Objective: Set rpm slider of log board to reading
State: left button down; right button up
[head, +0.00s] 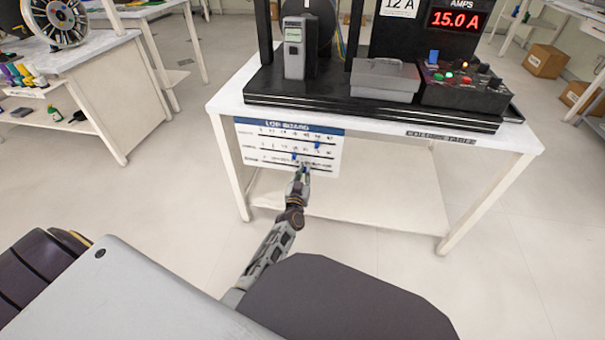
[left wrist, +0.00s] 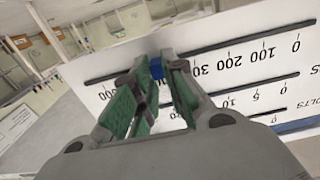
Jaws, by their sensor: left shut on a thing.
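The log board (head: 244,143) is a white panel with a blue header, hanging at the front left of the bench. It has three slotted scale rows. Blue sliders sit on the top row (head: 317,145) and middle row (head: 295,157). My left gripper (head: 303,172) reaches the bottom row. In the left wrist view the board appears upside down, and my left gripper (left wrist: 162,65) is shut on a blue slider (left wrist: 157,68) on the row marked 0, 100, 200 and up. The slider is just past the 300 side; its exact value is hidden by the fingers.
On the bench (head: 225,103) stand a grey handheld meter (head: 294,45), its reading too small to tell, a grey box (head: 385,80) and a black control box (head: 460,88). A red display (head: 457,19) reads 15.0 A. The bench legs flank the board; the floor in front is clear.

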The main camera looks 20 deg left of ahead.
pick_arm(q)
jog(key=c, duration=1.4)
grip_release()
jog(key=shift+c, duration=0.2)
jog(key=shift+a, duration=0.1)
